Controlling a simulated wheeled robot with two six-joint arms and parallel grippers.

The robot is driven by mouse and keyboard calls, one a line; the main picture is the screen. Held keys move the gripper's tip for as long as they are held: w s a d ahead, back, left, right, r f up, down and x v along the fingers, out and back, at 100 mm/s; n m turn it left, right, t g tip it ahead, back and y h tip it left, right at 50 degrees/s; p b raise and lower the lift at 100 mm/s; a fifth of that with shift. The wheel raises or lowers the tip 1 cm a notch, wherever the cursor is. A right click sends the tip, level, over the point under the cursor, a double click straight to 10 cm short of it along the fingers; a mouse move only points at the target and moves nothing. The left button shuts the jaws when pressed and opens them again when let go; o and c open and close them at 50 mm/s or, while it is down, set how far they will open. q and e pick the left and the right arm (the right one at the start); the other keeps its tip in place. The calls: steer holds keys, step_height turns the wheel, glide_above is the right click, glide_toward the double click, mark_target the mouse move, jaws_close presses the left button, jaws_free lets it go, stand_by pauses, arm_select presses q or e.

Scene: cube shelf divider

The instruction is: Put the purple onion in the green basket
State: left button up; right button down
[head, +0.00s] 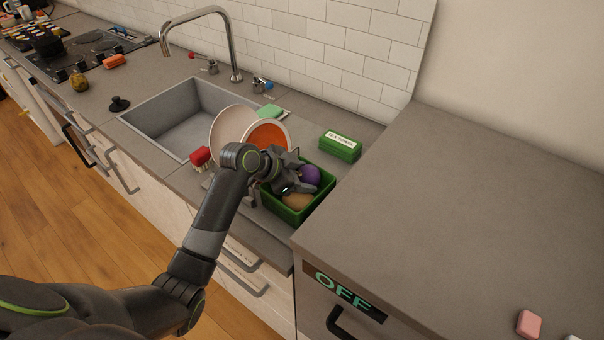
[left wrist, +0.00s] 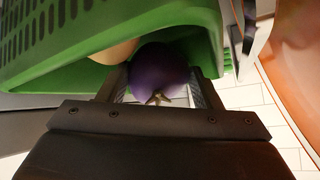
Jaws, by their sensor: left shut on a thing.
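The purple onion (head: 311,175) is at my left gripper (head: 296,184) in the head view, inside the outline of the green basket (head: 325,186). In the left wrist view the onion (left wrist: 158,78) sits between the two fingers of my left gripper (left wrist: 158,95), which is shut on it. The green basket (left wrist: 190,25) surrounds it on the far side there. A tan round item (head: 298,201) lies in the basket near its front; it shows beside the onion in the left wrist view (left wrist: 115,52). Whether the onion touches the basket floor is hidden. My right gripper is not in view.
A white plate (head: 228,128) and an orange-centred plate (head: 268,135) stand upright just left of the basket, close to my arm. A green box (head: 340,147) is behind it. The sink (head: 180,115) lies left. The higher counter (head: 480,190) at right is mostly clear.

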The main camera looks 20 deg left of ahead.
arm_select(q)
steer(key=o, duration=1)
steer(key=shift+o, duration=0.2)
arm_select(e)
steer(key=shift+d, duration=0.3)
arm_select(q)
steer(key=shift+r, duration=0.1)
steer(key=shift+r, duration=0.25)
steer(key=shift+r+p, duration=0.45)
steer(key=shift+r, duration=0.1)
steer(key=b+v, duration=0.1)
steer(key=v, duration=1)
steer(key=shift+s+a+b, duration=0.2)
steer(key=shift+s+b, duration=0.1)
steer(key=shift+b, duration=0.1)
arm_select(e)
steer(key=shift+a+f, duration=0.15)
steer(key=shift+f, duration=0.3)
arm_select(q)
steer(key=shift+r, duration=0.1)
